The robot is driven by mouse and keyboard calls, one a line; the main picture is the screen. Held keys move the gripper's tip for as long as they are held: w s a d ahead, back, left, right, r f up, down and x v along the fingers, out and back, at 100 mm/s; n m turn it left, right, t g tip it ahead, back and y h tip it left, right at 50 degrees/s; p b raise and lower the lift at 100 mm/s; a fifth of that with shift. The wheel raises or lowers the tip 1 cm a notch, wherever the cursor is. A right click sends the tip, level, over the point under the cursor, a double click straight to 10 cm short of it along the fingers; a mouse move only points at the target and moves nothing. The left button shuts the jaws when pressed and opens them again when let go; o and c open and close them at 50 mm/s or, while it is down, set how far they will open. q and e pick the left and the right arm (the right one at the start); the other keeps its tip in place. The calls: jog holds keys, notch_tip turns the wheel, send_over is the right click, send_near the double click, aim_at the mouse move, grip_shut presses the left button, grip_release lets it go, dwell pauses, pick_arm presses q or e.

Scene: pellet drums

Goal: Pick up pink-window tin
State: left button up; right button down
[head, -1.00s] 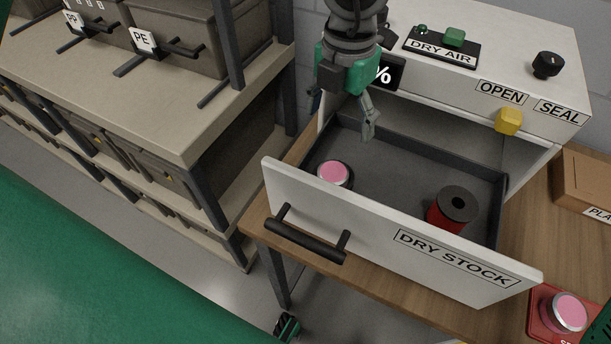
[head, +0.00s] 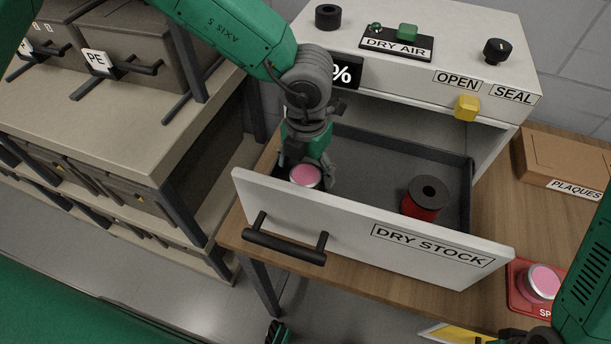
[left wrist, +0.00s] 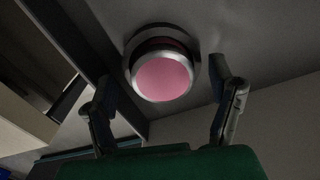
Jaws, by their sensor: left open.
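The pink-window tin (head: 305,176) stands in the left part of the open drawer, its round pink top in a silver rim. My left gripper (head: 307,168) is down in the drawer, just over and around the tin. In the left wrist view, the tin (left wrist: 163,78) shows between the two spread fingers of the gripper (left wrist: 163,82), with a gap on each side. The gripper is open and holds nothing. A second pink-topped tin (head: 540,282) sits on a red pad at the right.
The drawer front marked DRY STOCK (head: 370,235) stands in front of the tin. A red spool with a dark top (head: 427,196) is in the drawer's right part. The dry-air cabinet (head: 440,55) rises behind. A shelf (head: 120,140) is at left, a cardboard box (head: 565,165) at right.

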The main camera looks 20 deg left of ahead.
pick_arm(q)
jog(key=shift+f, duration=0.45)
jog(key=shift+c, duration=0.4)
jog(key=shift+d, duration=0.15)
jog(key=c, duration=1.3)
jog(key=shift+o, duration=0.2)
jog(key=shift+r, duration=0.15)
